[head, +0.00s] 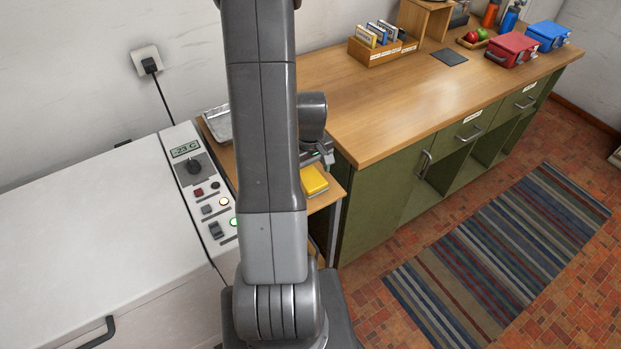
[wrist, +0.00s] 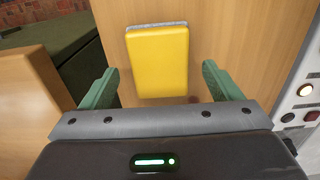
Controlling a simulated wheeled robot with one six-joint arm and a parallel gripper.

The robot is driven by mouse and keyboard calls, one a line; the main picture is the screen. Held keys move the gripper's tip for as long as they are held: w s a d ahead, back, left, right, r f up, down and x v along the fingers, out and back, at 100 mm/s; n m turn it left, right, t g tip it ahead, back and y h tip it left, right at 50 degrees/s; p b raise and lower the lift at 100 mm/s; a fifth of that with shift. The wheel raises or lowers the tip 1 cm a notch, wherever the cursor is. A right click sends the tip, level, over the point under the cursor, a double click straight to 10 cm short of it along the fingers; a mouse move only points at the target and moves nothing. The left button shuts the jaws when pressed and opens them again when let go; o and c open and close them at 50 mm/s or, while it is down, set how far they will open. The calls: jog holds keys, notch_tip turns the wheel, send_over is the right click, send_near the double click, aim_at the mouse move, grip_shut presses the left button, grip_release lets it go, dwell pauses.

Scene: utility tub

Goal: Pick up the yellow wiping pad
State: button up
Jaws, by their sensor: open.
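The yellow wiping pad (head: 313,181) lies on a low wooden shelf between the white freezer and the green cabinet. In the wrist view the pad (wrist: 158,62) is a yellow block with a grey layer along its far edge. My gripper (wrist: 156,85) is open, its two green fingers spread to the left and right of the pad's near part, with nothing held. Whether the fingers are level with the pad or above it, I cannot tell. In the head view my arm hides most of the gripper and part of the shelf.
The freezer's control panel (head: 205,190) stands close on the left of the shelf. The wooden countertop (head: 390,110) over the green cabinet rises on the right. A metal tray (head: 217,122) sits behind my arm. A striped rug (head: 500,260) covers the floor.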

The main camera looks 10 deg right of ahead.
aim_at(310, 177)
jog(key=shift+f, duration=0.75)
jog(key=c, duration=1.1)
jog(key=shift+r+b, duration=0.55)
jog(key=shift+r, duration=4.5)
